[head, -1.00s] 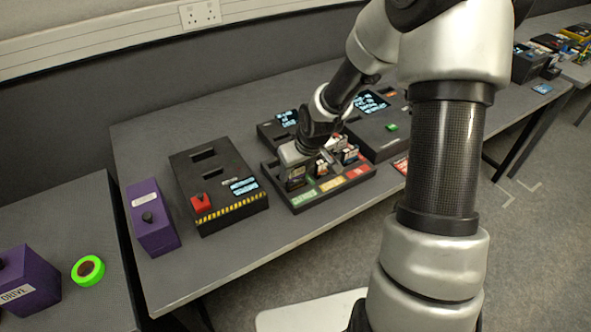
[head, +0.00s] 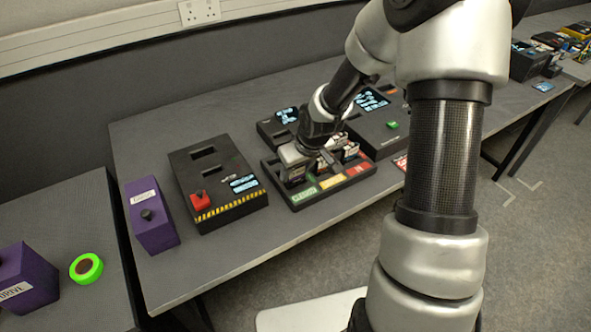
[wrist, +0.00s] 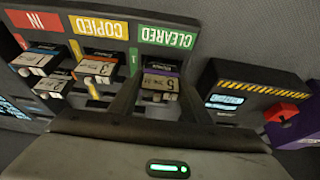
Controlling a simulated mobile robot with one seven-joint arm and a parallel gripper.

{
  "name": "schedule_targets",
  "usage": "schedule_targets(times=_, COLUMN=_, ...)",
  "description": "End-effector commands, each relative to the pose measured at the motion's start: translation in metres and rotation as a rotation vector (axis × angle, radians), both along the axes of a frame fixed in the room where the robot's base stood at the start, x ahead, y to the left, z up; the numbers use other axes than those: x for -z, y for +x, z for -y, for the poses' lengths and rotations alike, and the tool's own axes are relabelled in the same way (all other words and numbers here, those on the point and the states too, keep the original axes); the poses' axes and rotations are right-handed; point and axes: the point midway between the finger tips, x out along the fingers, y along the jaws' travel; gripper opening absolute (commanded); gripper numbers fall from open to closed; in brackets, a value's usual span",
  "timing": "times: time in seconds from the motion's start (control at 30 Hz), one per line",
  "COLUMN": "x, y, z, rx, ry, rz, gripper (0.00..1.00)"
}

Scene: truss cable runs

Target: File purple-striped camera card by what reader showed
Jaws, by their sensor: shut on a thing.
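The purple-striped camera card (wrist: 160,82) is between my gripper's fingers (wrist: 158,98) in the wrist view, at the green CLEARED lane (wrist: 166,38) of the card tray. My gripper (head: 293,176) is shut on it, low over the tray's left side in the head view. Whether the card touches the lane floor is hidden. The black tray (head: 330,190) also has a yellow COPIED lane (wrist: 99,27) and a red IN lane (wrist: 33,22). Other cards stand in the COPIED lane (wrist: 94,70) and the IN lane (wrist: 40,58).
A black box (head: 212,188) with a red button and hazard stripe stands left of the tray. A purple box (head: 150,215) is beyond it. Black devices with lit screens (head: 372,101) stand behind the tray. A green tape roll (head: 87,268) lies on the left table.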

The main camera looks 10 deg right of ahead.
Motion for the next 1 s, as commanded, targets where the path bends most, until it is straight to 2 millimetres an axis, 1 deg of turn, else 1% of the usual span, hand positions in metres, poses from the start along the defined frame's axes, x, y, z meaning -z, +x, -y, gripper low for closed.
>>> schedule_targets(times=0.53, x=0.0024, y=0.0000, z=0.0001, rx=0.000, ry=0.000, rz=0.000, gripper=0.17)
schedule_targets(times=1.0, x=0.0091, y=0.0000, z=0.0001, rx=0.000, ry=0.000, rz=0.000, gripper=0.17)
